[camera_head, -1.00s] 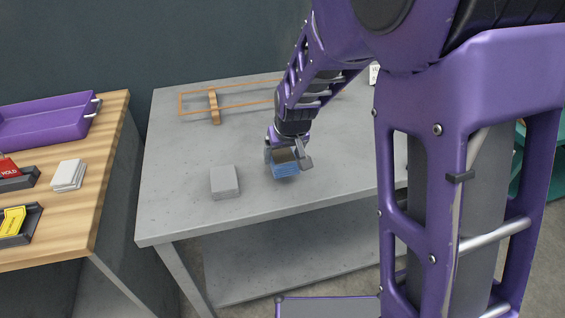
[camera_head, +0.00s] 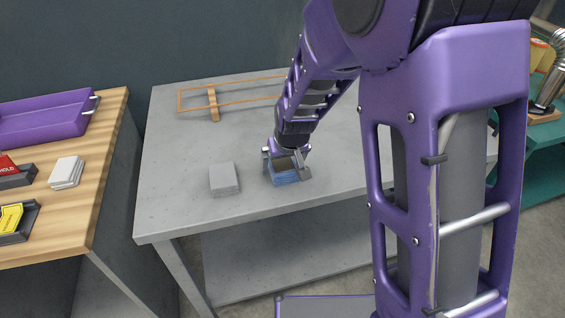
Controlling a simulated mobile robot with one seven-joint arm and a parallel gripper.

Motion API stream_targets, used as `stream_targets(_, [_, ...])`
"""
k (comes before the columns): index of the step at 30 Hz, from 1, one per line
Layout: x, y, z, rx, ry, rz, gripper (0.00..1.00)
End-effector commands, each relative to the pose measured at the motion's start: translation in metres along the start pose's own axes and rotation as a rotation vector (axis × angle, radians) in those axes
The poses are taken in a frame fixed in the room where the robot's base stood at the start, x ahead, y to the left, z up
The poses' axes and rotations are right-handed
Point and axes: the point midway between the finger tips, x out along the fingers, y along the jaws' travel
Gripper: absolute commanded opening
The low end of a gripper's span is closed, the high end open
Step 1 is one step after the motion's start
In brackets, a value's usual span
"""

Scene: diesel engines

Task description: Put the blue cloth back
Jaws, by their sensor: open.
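The blue cloth (camera_head: 284,178) looks like a small folded stack on the grey table (camera_head: 180,205), near its front edge. My gripper (camera_head: 286,169) is over it, with one finger at its left side and one at its right. The jaws are open around the cloth. The gripper covers part of the cloth's top, and I cannot tell whether the fingers touch it.
A grey folded stack (camera_head: 224,179) lies just left of the cloth. An orange frame (camera_head: 213,104) lies at the back of the table. A wooden bench (camera_head: 95,190) at left holds a purple tray (camera_head: 45,120) and a white stack (camera_head: 66,172). The table's front left is clear.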

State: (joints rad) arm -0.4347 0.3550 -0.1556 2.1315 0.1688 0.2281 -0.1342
Motion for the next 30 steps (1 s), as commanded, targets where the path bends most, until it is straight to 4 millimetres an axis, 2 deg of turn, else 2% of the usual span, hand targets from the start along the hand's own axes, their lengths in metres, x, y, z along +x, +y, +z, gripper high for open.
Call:
stream_targets(15, [-0.099, -0.001, -0.002, 0.000, 0.005, -0.002, 1.00])
stream_targets(21, [-0.115, 0.000, -0.001, 0.000, 0.001, -0.001, 1.00])
stream_targets(30, [-0.117, 0.000, 0.000, 0.000, 0.000, 0.000, 1.00])
